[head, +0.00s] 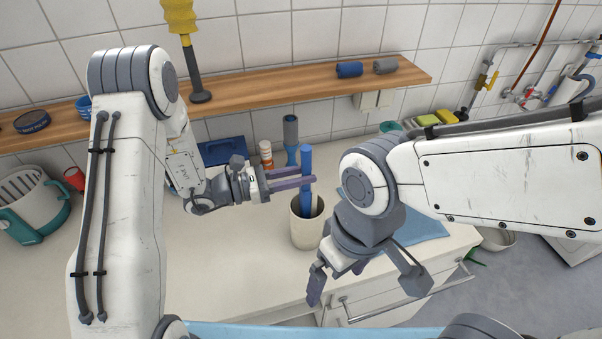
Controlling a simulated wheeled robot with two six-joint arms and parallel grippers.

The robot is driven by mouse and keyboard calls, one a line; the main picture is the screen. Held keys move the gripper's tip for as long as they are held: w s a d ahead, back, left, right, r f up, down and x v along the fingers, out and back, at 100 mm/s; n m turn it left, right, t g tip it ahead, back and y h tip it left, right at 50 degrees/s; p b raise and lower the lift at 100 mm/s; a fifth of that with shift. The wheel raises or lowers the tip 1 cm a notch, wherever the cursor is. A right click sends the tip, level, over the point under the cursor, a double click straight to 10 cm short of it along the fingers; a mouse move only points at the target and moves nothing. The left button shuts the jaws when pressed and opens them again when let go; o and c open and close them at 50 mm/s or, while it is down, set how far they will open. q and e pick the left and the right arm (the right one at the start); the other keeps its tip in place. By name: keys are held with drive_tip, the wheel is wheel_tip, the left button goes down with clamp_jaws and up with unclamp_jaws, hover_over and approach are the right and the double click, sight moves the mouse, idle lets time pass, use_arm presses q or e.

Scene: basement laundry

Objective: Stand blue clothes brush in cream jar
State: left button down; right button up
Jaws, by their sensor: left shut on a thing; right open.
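The cream jar (307,237) stands on the white counter near the middle of the head view. The blue clothes brush (305,160) is upright, with its lower end inside the jar's mouth. Whether it touches the jar's bottom is hidden. My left gripper (303,181) is shut on the brush just above the jar's rim, its fingers reaching in from the left. My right gripper (364,290) is open and empty, to the right of the jar and nearer the counter's front edge.
A blue-grey roller-like item (291,135) stands behind the brush, with an orange-and-white bottle (266,153) beside it. A blue cloth (415,228) lies right of the jar. A wooden shelf (270,80) runs along the wall.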

use_arm(q)
drive_tip(key=shift+f, duration=0.3)
drive_tip(key=c, duration=0.6)
unclamp_jaws()
drive_tip(key=shift+a, duration=0.1)
drive_tip(key=b+v, duration=0.4)
drive_tip(key=v, duration=0.6)
drive_tip(key=shift+a+r, duration=0.1)
drive_tip(key=shift+a, duration=0.05)
